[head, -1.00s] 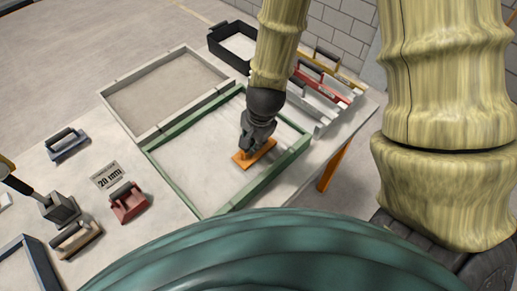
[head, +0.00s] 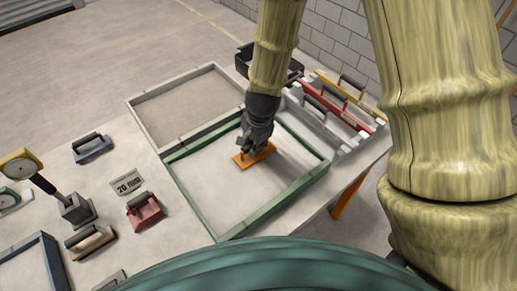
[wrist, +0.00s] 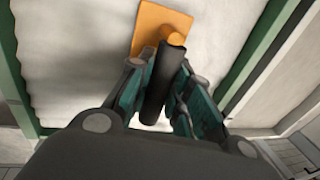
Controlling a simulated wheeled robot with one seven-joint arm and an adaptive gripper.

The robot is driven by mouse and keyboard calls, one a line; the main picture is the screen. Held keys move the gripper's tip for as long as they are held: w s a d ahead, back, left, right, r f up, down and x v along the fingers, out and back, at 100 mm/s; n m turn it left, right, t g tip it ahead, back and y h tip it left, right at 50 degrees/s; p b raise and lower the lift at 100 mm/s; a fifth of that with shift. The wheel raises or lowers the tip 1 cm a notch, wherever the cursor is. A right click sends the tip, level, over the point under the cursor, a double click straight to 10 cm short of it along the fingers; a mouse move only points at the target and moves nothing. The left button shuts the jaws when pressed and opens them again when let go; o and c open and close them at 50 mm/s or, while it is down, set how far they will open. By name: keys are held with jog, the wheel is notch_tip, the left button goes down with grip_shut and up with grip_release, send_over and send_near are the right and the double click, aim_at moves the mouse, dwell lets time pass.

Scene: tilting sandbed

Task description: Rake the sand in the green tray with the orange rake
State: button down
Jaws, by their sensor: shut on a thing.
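The green tray (head: 192,200) lies on the table with pale sand (head: 225,190) inside it. The orange rake (head: 240,161) is in the tray's upper part in the head view, its flat plate low over the sand. I cannot tell whether the plate touches the sand. My gripper (head: 254,147) is above the rake, shut on its handle. In the wrist view the orange plate (wrist: 152,22) shows beyond the dark handle (wrist: 165,75), which sits between my gripper's fingers (wrist: 160,95). The fingers hide part of the rake.
A grey-framed tray (head: 135,112) adjoins the green tray at the upper left. A red float (head: 144,211), a blue float (head: 92,148) and a "20 mm" card (head: 127,183) lie to the left. A rack with a red tool (head: 335,108) stands at the right.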

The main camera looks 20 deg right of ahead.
jog(key=shift+w+a, duration=0.6)
jog(key=shift+w, duration=1.05)
jog(key=shift+w+a, duration=0.65)
jog(key=shift+w, duration=1.05)
jog(key=shift+w+a, duration=0.6)
jog(key=shift+w, duration=1.05)
notch_tip(320, 180, up, 7)
jog(key=p, duration=0.6)
